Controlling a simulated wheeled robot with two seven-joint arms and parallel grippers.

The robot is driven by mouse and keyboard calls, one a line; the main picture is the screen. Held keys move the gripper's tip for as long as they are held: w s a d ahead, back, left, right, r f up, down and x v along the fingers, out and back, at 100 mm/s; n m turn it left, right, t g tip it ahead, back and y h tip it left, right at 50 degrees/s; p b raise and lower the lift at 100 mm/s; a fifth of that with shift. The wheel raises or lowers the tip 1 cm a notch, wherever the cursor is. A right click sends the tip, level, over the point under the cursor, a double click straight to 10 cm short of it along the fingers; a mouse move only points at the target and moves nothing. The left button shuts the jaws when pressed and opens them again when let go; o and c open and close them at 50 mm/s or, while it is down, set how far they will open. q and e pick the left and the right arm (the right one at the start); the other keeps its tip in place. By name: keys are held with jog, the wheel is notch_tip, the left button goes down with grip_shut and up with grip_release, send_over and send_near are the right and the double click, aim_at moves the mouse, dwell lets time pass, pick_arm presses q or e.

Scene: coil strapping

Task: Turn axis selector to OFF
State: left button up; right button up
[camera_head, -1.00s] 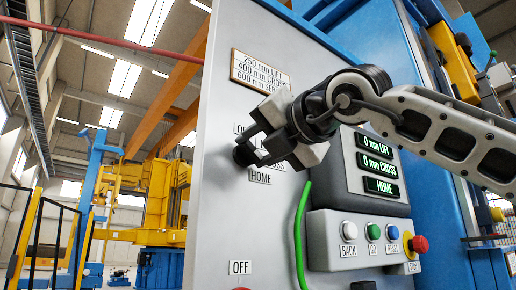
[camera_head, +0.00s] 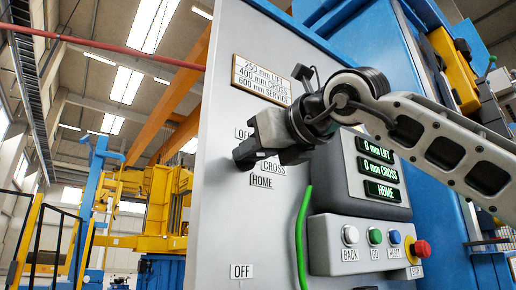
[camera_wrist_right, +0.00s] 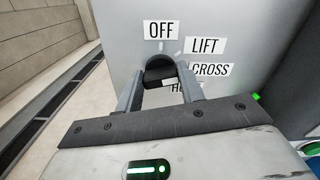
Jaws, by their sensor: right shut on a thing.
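The axis selector is a black knob (camera_wrist_right: 160,70) on the grey panel. In the wrist view the labels OFF (camera_wrist_right: 160,30), LIFT (camera_wrist_right: 203,46) and CROSS (camera_wrist_right: 211,69) fan around its upper right, with HOME partly hidden behind my right gripper. The knob also shows at the gripper's tip in the head view (camera_head: 243,158), below the OFF label (camera_head: 243,133); LIFT is hidden there. My right gripper (camera_wrist_right: 160,86) is shut on the knob, one finger on each side. Which label the knob points to I cannot tell. My left gripper is not in view.
A display (camera_head: 381,165) reads 0 mm LIFT, 0 mm CROSS, HOME. Below it is a button box (camera_head: 330,256) with a red stop button (camera_head: 421,248). A green cable (camera_head: 301,235) runs down the panel. Another OFF label (camera_head: 241,271) sits lower left.

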pick_arm(q)
jog(key=p, duration=0.2)
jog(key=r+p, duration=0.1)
jog(key=p, duration=0.1)
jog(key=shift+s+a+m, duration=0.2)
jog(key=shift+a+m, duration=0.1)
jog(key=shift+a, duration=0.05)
pick_arm(e)
jog(key=n, duration=1.5)
jog(key=shift+a+f, duration=0.15)
jog(key=shift+f, duration=0.15)
jog(key=shift+s, duration=0.1)
jog(key=o, duration=1)
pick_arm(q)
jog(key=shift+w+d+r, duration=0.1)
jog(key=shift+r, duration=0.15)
